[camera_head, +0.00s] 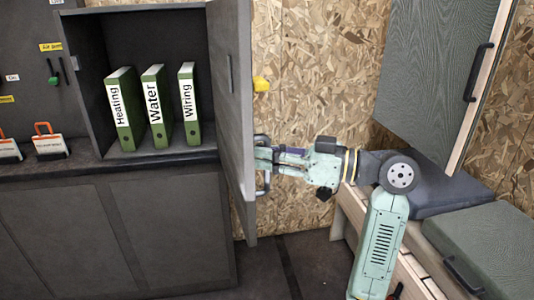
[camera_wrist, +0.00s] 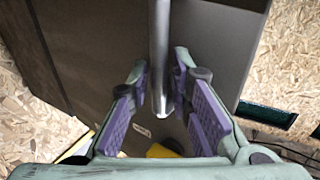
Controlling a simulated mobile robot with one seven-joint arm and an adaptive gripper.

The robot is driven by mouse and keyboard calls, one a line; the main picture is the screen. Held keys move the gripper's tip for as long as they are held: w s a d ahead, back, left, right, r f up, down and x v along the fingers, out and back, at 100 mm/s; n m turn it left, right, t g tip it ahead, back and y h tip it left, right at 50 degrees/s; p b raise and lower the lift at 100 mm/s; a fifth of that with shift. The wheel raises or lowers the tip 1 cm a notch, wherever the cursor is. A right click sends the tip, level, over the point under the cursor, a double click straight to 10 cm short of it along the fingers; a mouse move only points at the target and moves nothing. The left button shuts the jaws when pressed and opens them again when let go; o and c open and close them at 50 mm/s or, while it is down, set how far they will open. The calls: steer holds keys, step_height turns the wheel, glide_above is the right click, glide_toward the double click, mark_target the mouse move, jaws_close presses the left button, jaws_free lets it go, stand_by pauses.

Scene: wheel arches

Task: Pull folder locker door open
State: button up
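The folder locker (camera_head: 88,50) is a dark grey box on the counter, with green folders inside. Its grey door (camera_head: 228,85) is swung wide open at the locker's right side, seen nearly edge-on in the head view. In the wrist view the door (camera_wrist: 215,50) fills the background, with the metal bar handle (camera_wrist: 160,45) running down the middle. My gripper (camera_head: 264,160) is at the door's outer face by the handle. In the wrist view its purple-padded fingers stand apart on either side of the bar, with visible gaps. The handle is partly hidden in the head view.
The folders are labelled Heating (camera_head: 119,105), Water (camera_head: 157,105) and Wiring (camera_head: 189,105). A raised green cabinet door (camera_head: 430,70) hangs at upper right. A wooden bench (camera_head: 480,240) with dark cushions is at right. Dark floor (camera_head: 290,265) lies open between counter and bench.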

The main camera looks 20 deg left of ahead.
steer(key=shift+o, duration=1)
steer(key=shift+a, duration=0.1)
steer(key=w+d, duration=0.1)
steer(key=d, duration=1.1)
